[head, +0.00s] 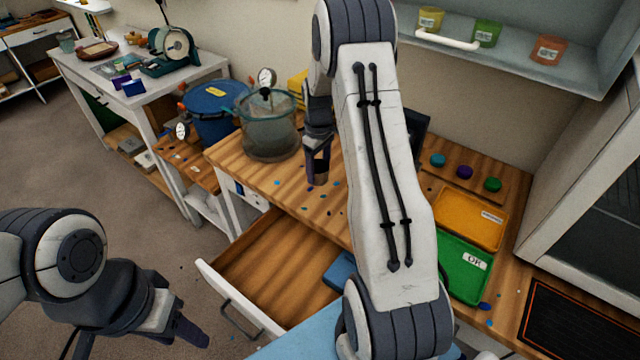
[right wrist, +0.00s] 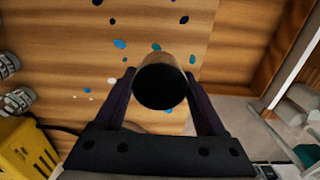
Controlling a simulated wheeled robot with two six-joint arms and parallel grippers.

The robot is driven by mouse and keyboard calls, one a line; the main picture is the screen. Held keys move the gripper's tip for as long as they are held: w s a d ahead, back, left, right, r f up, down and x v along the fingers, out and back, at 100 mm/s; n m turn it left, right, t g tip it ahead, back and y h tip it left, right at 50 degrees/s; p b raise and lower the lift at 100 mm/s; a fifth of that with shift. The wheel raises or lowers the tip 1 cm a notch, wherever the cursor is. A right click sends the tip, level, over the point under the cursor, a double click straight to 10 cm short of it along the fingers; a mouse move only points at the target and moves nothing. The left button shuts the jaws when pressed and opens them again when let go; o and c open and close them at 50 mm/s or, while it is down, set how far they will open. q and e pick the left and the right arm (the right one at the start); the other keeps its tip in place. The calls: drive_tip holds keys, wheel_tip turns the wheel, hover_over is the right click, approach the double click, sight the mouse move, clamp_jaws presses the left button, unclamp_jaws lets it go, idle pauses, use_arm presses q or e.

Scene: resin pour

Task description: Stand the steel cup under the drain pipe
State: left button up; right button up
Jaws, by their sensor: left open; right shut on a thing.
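A dark, smooth cylinder (right wrist: 160,84), which looks like the steel cup, sits between the fingers of my right gripper (right wrist: 162,100) in the right wrist view. In the head view my right gripper (head: 317,170) points down over the wooden bench, to the right of the glass pot, and the cup is mostly hidden by the fingers. Whether its base touches the bench I cannot tell. My left gripper (head: 142,348) is open and empty at the lower left, over the floor in front of the drawer. I cannot make out a drain pipe in either view.
A clear glass pot (head: 268,135) and a blue pot (head: 213,125) stand left of my right gripper. An open, mostly empty drawer (head: 265,265) juts from the bench. Orange (head: 468,222) and green (head: 462,270) trays lie at right. Paint spots mark the bench top (head: 290,182).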

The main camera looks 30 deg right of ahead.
wheel_tip(320, 180, down, 6)
drive_tip(key=shift+f+p, duration=0.2)
drive_tip(key=shift+p, duration=0.55)
drive_tip(key=shift+f, duration=0.1)
drive_tip(key=shift+f, duration=0.1)
drive_tip(key=shift+f, duration=0.15)
drive_tip(key=o, duration=1.3)
drive_tip(key=shift+r, duration=0.2)
